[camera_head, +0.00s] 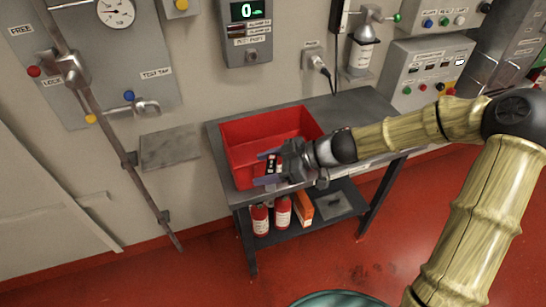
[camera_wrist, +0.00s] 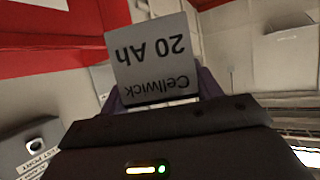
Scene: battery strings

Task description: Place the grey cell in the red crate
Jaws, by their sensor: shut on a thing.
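The grey cell (camera_wrist: 150,58) is between the purple fingers of my gripper (camera_wrist: 160,92) in the wrist view, its "Cellwick 20 Ah" label upside down. In the head view my gripper (camera_head: 267,168) is shut on it, and only a small dark end of the cell with red and white marks (camera_head: 272,163) shows between the fingers. The red crate (camera_head: 236,148) stands on the grey table. My gripper is at the crate's front side in the picture, overlapping its front wall. I cannot tell its exact height over the rim. Red also fills the upper left of the wrist view (camera_wrist: 40,62).
The grey table (camera_head: 365,110) has bare top right of the crate. Its lower shelf holds red bottles (camera_head: 283,212), an orange box (camera_head: 302,208) and a grey flat piece (camera_head: 335,204). A dispenser bottle (camera_head: 362,55) and panels hang on the wall behind.

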